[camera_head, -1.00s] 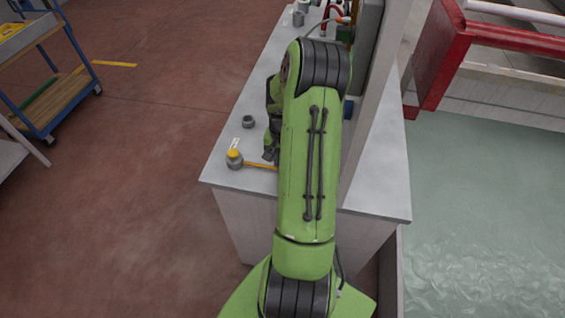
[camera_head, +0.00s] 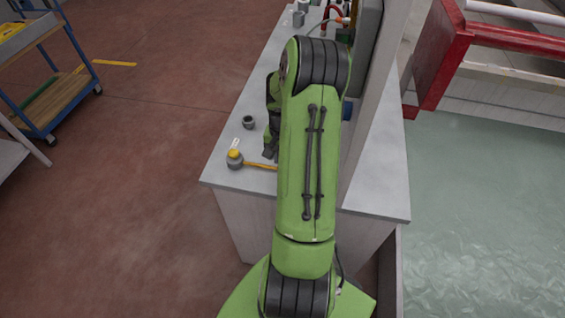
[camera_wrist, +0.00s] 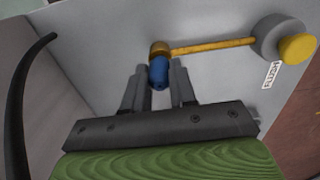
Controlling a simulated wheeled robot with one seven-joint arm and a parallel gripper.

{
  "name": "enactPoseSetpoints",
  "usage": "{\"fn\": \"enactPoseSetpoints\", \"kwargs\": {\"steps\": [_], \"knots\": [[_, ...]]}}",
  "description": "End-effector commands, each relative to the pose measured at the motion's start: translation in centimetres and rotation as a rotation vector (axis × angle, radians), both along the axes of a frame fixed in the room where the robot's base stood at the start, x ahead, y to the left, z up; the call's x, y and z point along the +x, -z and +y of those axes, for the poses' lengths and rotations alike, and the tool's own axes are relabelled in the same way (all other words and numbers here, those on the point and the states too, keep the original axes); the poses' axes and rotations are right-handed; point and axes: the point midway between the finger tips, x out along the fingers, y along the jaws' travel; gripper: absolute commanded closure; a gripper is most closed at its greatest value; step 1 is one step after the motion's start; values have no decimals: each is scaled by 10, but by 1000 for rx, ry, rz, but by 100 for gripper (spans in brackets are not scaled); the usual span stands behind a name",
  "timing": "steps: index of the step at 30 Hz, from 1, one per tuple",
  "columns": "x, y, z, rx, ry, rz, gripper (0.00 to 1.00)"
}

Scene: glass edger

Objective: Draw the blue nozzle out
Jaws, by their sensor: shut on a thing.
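The blue nozzle (camera_wrist: 158,73) is between the two fingers of my gripper (camera_wrist: 156,78) in the wrist view. The fingers are shut on it. A brass-coloured collar (camera_wrist: 160,48) sits at the nozzle's far end, and I cannot tell whether the two are still joined. A yellow rod (camera_wrist: 212,46) runs from the collar to a round grey fitting (camera_wrist: 272,38) with a yellow cap. In the head view my arm hides the nozzle, and only part of my gripper (camera_head: 270,152) shows at the arm's left side.
The grey bench top (camera_head: 225,180) carries a small dark cup-like part (camera_head: 248,122) and the yellow-capped fitting (camera_head: 235,158). An upright grey panel (camera_head: 375,100) stands right of my arm, with a red frame (camera_head: 438,60) beyond. A blue cart (camera_head: 50,85) stands at far left.

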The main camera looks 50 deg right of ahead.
Motion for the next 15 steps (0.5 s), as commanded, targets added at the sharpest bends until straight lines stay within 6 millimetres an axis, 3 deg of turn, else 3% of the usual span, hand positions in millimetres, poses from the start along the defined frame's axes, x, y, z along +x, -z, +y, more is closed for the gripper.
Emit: {"fn": "enactPoseSetpoints", "kwargs": {"steps": [15], "knots": [[0,-29,0,0,0,0,100]]}}
